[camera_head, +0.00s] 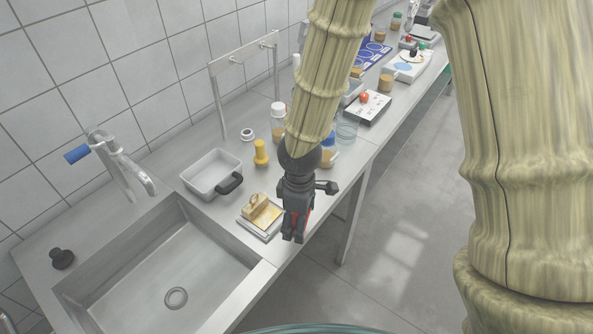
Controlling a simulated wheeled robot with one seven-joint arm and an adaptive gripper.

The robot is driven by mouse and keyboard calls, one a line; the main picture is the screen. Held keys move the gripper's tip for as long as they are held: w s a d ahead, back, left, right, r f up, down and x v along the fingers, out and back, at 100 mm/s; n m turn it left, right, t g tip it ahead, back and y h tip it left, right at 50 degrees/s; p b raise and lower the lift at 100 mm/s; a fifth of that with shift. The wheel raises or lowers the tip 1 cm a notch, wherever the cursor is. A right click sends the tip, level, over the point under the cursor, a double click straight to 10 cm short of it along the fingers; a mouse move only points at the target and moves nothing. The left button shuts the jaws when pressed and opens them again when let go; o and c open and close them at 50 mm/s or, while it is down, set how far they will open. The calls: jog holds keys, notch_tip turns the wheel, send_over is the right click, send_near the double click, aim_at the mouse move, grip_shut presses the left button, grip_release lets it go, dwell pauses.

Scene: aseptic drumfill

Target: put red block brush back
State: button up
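My gripper (292,238) points down over the front edge of the counter, right of the sink. A thin strip of red (308,220) shows along its right side; I cannot tell whether this is the red block brush or part of the gripper. The finger gap is too small and dark to read. No other red block brush shows clearly. A tan block brush (262,206) lies on a small flat tray (254,230) just left of my gripper.
A steel sink (150,250) with a faucet (122,165) fills the left. Behind stand a white basin (200,176) with a black handle, a yellow upright item (261,153) and a metal rack (212,90). Jars and a scale (368,108) crowd the counter farther back. The floor at right is clear.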

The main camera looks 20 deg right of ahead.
jog(key=w+d+p, duration=0.2)
jog(key=w, duration=0.2)
jog(key=w+d+p, duration=0.2)
jog(key=w, duration=0.3)
jog(key=w+d+p, duration=0.1)
jog(key=w+p, duration=0.1)
jog(key=w, duration=0.3)
jog(key=shift+w+d+f, duration=0.15)
jog(key=shift+d+f, duration=0.25)
jog(key=shift+w+d+f, duration=0.15)
jog(key=shift+w, duration=0.1)
jog(key=shift+s+f+p, duration=0.1)
jog(key=shift+f+p, duration=0.5)
jog(key=shift+f, duration=0.1)
jog(key=shift+f+p, duration=0.35)
jog(key=shift+f, duration=0.65)
jog(key=shift+f, duration=0.15)
jog(key=o, duration=0.9)
jog(key=shift+r+b, duration=2.1)
jog(key=shift+r, duration=4.05)
